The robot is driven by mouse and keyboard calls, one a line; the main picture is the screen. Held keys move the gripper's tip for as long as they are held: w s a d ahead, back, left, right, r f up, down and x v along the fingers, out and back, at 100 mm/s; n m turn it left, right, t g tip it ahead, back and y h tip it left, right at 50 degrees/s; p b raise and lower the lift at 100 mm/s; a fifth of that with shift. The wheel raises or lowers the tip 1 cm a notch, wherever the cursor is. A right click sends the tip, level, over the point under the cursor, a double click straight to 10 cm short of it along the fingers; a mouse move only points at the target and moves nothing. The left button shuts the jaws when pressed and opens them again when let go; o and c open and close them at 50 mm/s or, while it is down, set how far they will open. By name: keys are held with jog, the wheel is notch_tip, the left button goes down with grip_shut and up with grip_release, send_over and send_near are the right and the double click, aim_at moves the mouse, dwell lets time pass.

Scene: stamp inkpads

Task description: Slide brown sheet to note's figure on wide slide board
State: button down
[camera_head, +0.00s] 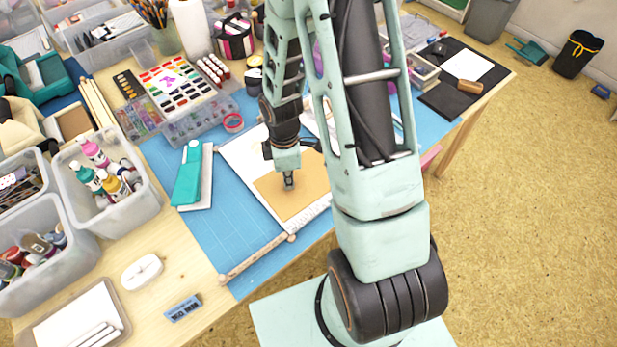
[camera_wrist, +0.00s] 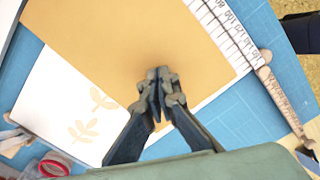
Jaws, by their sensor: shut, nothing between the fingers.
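The brown sheet (camera_head: 300,195) lies on a white slide board (camera_head: 240,157) on the blue mat. In the wrist view the sheet (camera_wrist: 110,50) fills the upper middle, and one edge runs along the board's ruler scale (camera_wrist: 222,28). Bare white board with leaf prints (camera_wrist: 85,130) shows beside the sheet. My gripper (camera_head: 289,186) is shut and empty, pointing down over the brown sheet; its fingertips also show in the wrist view (camera_wrist: 158,76). I cannot tell whether they touch the sheet. The note's figure is not readable here.
A blue cutting mat (camera_head: 190,230) lies under the board. A wooden stick (camera_head: 255,258) lies at the mat's front. A teal stapler-like tool (camera_head: 188,175) is left of the board. Bottle bins (camera_head: 150,205) stand at the left; an ink palette (camera_head: 178,85) is behind.

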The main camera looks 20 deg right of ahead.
aim_at(308, 200)
jog(key=shift+f, duration=0.3)
jog(key=shift+s, duration=0.1)
jog(key=shift+s+d+r, duration=0.1)
jog(key=shift+s+d, duration=0.45)
jog(key=shift+s, duration=0.2)
jog(key=shift+s, duration=0.1)
jog(key=shift+s+d, duration=0.5)
jog(key=shift+s, duration=0.3)
jog(key=shift+s, duration=0.1)
jog(key=shift+s+d, duration=0.55)
jog(key=shift+s, duration=0.3)
jog(key=shift+s, duration=0.1)
